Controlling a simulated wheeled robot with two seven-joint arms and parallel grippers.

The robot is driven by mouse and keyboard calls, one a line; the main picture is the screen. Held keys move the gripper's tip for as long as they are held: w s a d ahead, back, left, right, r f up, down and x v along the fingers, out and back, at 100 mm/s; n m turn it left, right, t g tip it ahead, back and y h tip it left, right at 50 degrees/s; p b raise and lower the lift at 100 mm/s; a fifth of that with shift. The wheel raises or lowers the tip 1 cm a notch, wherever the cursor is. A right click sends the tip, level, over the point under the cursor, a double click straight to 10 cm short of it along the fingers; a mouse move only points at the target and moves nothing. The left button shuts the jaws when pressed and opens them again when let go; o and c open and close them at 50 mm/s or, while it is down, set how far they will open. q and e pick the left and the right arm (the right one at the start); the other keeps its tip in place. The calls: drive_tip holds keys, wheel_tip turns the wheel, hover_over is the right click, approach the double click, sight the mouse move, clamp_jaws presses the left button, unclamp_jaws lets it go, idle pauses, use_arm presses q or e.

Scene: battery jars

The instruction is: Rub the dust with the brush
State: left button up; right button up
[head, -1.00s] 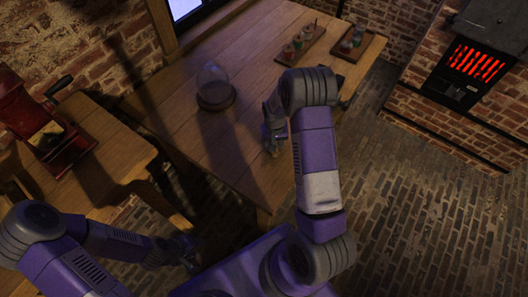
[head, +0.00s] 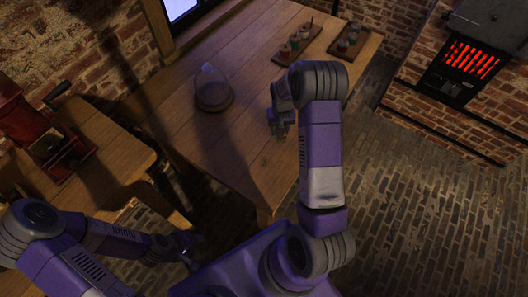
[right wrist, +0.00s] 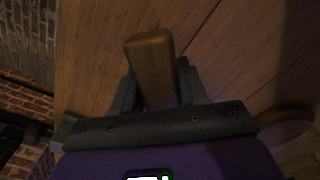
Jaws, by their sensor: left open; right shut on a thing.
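My right gripper (head: 280,132) is low over the right half of the wooden table, to the right of the glass dome. In the right wrist view its two fingers (right wrist: 157,88) are shut on a wooden handle (right wrist: 151,60), which I take for the brush. The brush's bristles are hidden, and I cannot tell whether they touch the table. I cannot make out any dust on the tabletop. My left gripper (head: 190,253) is open, low beside my base, away from the table, and dark in shadow.
The table (head: 185,128) bears a glass dome on a round base (head: 213,95). Two wooden trays (head: 283,56) (head: 337,47) with small jars stand at its far end. A red mill (head: 65,155) stands on a side bench at left. A glowing stove (head: 470,60) is at right.

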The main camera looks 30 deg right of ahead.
drive_tip(key=shift+r+p, duration=1)
drive_tip(key=shift+r, duration=0.8)
